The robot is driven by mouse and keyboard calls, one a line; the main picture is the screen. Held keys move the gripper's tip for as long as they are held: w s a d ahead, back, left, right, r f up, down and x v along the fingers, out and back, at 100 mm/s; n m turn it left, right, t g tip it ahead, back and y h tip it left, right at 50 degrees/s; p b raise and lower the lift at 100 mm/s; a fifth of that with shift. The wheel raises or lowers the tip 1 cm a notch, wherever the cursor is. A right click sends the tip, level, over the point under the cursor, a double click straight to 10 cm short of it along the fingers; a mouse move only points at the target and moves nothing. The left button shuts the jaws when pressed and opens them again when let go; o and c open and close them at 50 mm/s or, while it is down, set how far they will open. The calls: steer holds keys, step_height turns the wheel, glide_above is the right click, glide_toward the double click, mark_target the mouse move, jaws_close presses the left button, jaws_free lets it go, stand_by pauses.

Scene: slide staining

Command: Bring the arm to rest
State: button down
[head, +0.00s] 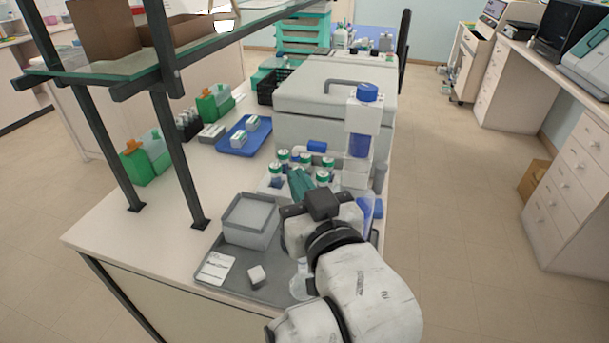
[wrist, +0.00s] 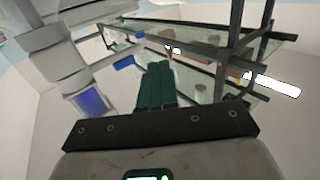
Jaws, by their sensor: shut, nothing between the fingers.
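My arm hides part of the tray and whatever lies right behind the wrist. Whether the fingers touch any bottle cannot be told.
A tall dispenser with a blue cap (head: 367,92) stands just right of the bottles. A glass shelf (head: 120,68) on dark posts overhangs the left.

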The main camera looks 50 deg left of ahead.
steer(key=s+d+b, duration=0.1)
steer(key=s+d, duration=0.3)
steer(key=s, duration=0.2)
steer(key=shift+s+d+r, duration=0.15)
steer(key=shift+s+d, duration=0.1)
steer(key=shift+d, duration=0.05)
